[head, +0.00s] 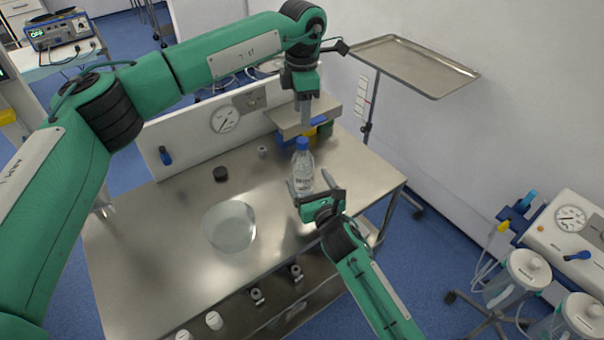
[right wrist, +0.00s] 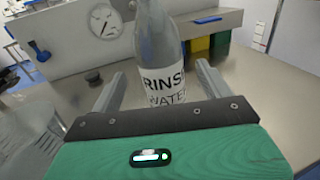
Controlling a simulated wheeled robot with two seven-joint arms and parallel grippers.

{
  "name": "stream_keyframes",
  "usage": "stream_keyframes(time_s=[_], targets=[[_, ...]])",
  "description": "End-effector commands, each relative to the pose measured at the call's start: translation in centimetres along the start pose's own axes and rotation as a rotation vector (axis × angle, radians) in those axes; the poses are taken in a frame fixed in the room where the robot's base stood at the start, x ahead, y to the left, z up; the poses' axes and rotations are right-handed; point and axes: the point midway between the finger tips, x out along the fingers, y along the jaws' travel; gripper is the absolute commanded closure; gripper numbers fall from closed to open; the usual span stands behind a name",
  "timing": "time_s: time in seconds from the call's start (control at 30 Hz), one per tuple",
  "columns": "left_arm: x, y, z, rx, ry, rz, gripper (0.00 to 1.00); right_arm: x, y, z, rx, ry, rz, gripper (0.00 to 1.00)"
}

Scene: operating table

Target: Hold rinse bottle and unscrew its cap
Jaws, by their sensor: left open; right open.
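The clear rinse bottle (head: 303,170) with a white label stands upright on the steel table. Its blue cap (head: 302,144) is on top. In the right wrist view the bottle (right wrist: 158,52) shows its label, and the cap is out of frame. My right gripper (head: 313,186) is open, low at the bottle's near side, with one finger on each side of the bottle; in the right wrist view gaps show between fingers and bottle. My left gripper (head: 303,112) is open and points down above the cap; its fingers look close together from this angle, and I cannot tell the exact gap to the cap.
A glass bowl (head: 230,226) stands left of the bottle. A small black round object (head: 221,174) lies behind it. A raised shelf (head: 303,116) with coloured bins is behind the bottle. A metal tray on a stand (head: 415,66) is at the back right. The table's left part is clear.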

Motion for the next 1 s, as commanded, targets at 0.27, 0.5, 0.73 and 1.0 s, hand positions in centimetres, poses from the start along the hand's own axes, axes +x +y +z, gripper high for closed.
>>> stream_keyframes(time_s=[0.27,0.5,0.73,1.0], targets=[[0.0,0.0,0.0,0.001,-0.001,0.000,0.56,4.0,-0.1,0.0,0.001,0.001,-0.001,0.20],[0.0,0.0,0.0,0.001,-0.001,0.000,0.56,4.8,0.0,0.0,0.001,0.001,0.000,0.20],[0.0,0.0,0.0,0.001,-0.001,0.000,0.56,4.8,0.0,0.0,0.001,0.001,0.000,0.28],[0.0,0.0,0.1,0.001,-0.001,0.000,0.56,4.8,0.0,0.0,0.000,0.001,-0.001,0.81]])
